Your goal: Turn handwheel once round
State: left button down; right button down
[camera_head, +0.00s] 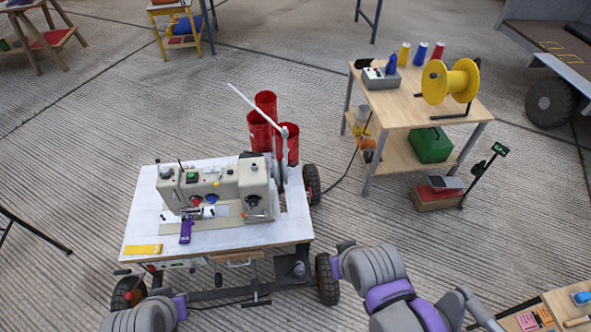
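A beige sewing machine (215,190) stands on a white wheeled worktable (145,215). At its right end is a grey upright wheel-like part (280,170), seen nearly edge-on; it looks like the handwheel, but small detail cannot be made out. A purple item (186,230) lies at the machine's front. My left arm shows only as a grey and purple link at the bottom left, and my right arm as larger links at the bottom centre, right of the worktable. Neither gripper shows, and nothing of mine touches the machine.
Red cylinders (264,128) stand behind the handwheel end, with a slanted white bar beside them. A yellow item (143,249) lies on the worktable's front left. A wooden shelf table (400,110) with a yellow spool (450,82) stands back right. Open concrete floor lies between.

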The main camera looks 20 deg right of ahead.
aim_at(275, 172)
jog(key=k+l+u, duration=0.1)
jog(key=l, duration=0.35)
jog(key=l+u, duration=0.1)
jog(key=l, duration=0.4)
jog(key=k+l, duration=0.2)
jog(key=l, duration=0.25)
jog(key=i+u, duration=0.05)
